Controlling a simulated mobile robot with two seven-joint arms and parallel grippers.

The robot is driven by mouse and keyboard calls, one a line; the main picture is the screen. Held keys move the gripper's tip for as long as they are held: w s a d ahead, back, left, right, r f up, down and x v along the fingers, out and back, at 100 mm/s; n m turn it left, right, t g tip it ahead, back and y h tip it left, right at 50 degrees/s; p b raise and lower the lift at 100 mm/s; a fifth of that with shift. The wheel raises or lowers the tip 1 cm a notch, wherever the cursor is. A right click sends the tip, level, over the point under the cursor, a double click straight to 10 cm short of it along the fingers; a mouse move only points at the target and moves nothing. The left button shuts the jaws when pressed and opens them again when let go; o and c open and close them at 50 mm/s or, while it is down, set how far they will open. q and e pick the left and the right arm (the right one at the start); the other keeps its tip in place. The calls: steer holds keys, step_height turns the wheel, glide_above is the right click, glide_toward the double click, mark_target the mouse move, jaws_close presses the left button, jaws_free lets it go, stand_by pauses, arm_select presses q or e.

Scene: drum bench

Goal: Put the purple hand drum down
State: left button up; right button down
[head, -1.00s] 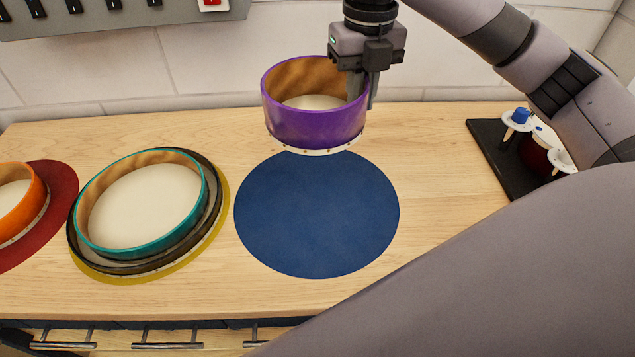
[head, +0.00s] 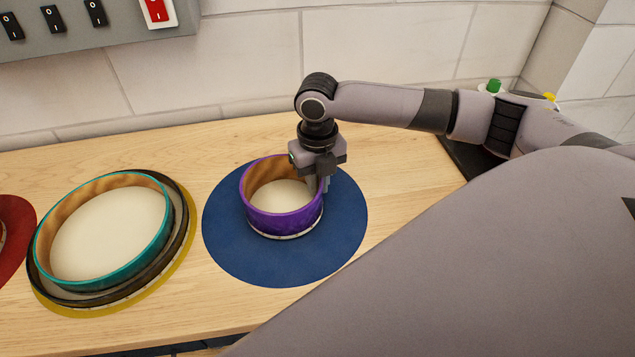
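The purple hand drum (head: 283,219) is upright with its open side up, over the middle of the round blue mat (head: 285,266). Its lower rim looks to be on the mat or very close to it. My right gripper (head: 318,185) comes down from above at the drum's right wall, one finger inside the wall and one outside. It looks shut on the wall, though the contact is partly hidden. My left gripper is not in view.
A teal drum (head: 150,245) sits tilted in a dark ring on a yellow mat (head: 190,212) at left. A red mat (head: 17,222) is at the left edge. A dark tray (head: 462,158) is partly hidden behind my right arm. A switch panel (head: 90,45) hangs above.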

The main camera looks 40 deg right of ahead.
steer(key=shift+f, duration=0.35)
steer(key=shift+f, duration=0.1)
steer(key=c, duration=1.2)
jaws_free()
step_height(320, 180, up, 12)
steer(key=shift+r, duration=0.1)
